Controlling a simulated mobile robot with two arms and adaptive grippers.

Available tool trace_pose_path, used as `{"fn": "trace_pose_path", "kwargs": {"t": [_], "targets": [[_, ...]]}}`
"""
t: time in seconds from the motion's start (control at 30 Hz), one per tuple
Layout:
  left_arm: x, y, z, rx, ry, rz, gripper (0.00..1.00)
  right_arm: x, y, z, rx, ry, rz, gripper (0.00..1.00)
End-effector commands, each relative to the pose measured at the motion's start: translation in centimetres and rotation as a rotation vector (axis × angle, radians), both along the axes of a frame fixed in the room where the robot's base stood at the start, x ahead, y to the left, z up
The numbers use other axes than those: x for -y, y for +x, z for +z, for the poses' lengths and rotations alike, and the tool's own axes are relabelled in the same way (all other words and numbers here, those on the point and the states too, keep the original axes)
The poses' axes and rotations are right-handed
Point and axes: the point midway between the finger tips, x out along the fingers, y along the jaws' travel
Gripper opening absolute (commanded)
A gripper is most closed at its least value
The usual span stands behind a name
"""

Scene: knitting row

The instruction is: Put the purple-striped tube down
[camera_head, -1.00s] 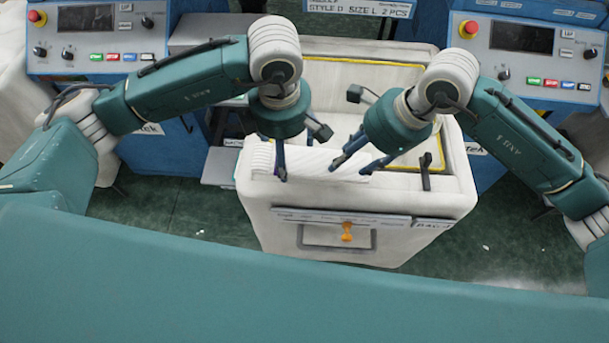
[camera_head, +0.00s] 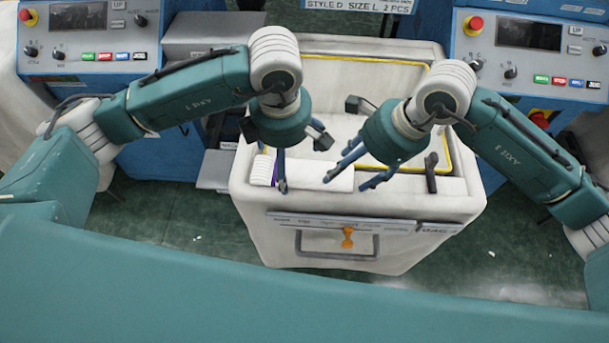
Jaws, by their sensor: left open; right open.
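A white ribbed piece (camera_head: 261,171) with a thin purple sliver beside it lies at the left front of the white cart's top. It looks like the purple-striped tube, though most of its stripe is hidden. My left gripper (camera_head: 301,163) is open just right of it, with one finger close to the purple edge. I cannot tell whether that finger touches it. A plain white flat piece (camera_head: 315,176) lies to the right, between the two grippers. My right gripper (camera_head: 352,178) is open, its fingers over or beside that piece's right end.
Blue machine panels stand at the left (camera_head: 100,68) and right (camera_head: 520,70). Green floor is free around the cart's front.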

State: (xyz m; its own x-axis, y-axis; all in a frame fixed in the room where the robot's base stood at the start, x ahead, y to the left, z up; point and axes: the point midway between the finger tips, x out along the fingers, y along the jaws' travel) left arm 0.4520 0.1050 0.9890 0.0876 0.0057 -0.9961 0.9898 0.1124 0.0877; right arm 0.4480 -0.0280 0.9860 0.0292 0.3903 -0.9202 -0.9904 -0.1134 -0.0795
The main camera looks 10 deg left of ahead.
Motion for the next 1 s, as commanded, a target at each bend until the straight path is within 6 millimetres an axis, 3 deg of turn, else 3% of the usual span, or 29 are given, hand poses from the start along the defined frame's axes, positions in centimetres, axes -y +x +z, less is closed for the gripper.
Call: {"fn": "trace_pose_path", "kwargs": {"t": [0.17, 0.5, 0.7, 0.87, 1.0], "targets": [[0.0, -0.1, 0.9, 0.0, 0.001, -0.002, 0.96, 0.1, 0.1, 0.1, 0.002, -0.002, -0.003, 0.65], [0.1, -0.6, 7.7, 0.005, 0.0, -0.002, 0.96, 0.1, 0.2, 0.1, 0.004, -0.001, -0.005, 0.65], [0.1, -0.8, 10.8, 0.004, -0.001, 0.0, 0.96, 0.2, 0.2, 0.1, 0.004, -0.002, -0.005, 0.65], [0.1, -1.0, 11.9, 0.002, -0.001, 0.0, 0.96, 0.2, 0.3, 0.2, 0.005, -0.002, -0.005, 0.65], [0.1, -1.0, 12.0, 0.001, -0.001, 0.001, 0.96, 0.8, 0.3, 1.6, 0.007, -0.003, -0.005, 0.65]]}}
